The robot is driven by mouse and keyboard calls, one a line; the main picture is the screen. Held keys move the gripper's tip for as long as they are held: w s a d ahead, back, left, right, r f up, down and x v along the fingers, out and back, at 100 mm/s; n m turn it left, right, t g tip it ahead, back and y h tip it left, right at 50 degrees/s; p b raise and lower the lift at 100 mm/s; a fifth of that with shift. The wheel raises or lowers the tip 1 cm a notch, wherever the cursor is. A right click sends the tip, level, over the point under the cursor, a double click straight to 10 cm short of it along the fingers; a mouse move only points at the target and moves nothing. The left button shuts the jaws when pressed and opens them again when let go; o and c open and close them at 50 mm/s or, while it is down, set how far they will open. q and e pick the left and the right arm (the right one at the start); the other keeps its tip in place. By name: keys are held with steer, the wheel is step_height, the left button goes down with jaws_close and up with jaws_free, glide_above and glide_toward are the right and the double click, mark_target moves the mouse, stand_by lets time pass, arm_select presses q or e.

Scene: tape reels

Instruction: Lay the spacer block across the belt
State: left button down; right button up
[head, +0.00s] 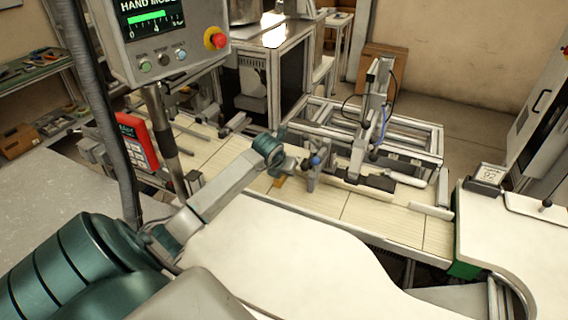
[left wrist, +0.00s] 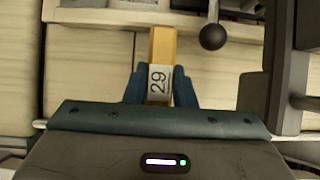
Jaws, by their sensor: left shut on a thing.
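The spacer block (left wrist: 163,45) is a yellow-orange bar with a white label reading 29. In the left wrist view, the blue fingers of my left gripper (left wrist: 160,84) are shut on it, one on each side. The head view shows a small orange part of the block (head: 279,182) below my left gripper (head: 282,172), over the belt. The belt (head: 221,152) is a pale, panelled surface with dark seams; it also shows beneath the block in the left wrist view (left wrist: 90,85). I cannot tell whether the block touches the belt. My right gripper is not in view.
A fixture with a blue knob (head: 315,161) stands close right of my left gripper. A metal frame with an upright post (head: 372,105) stands over the belt. A control panel (head: 165,45) and red box (head: 137,140) are at left. A cream counter (head: 290,260) lies in front.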

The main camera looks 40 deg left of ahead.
mark_target(284, 186)
arm_select(q)
step_height(284, 186, down, 3)
steer(key=shift+f+p, duration=0.15)
steer(key=shift+p, duration=0.55)
steer(key=shift+f, duration=0.5)
steer(key=c, duration=1.2)
jaws_free()
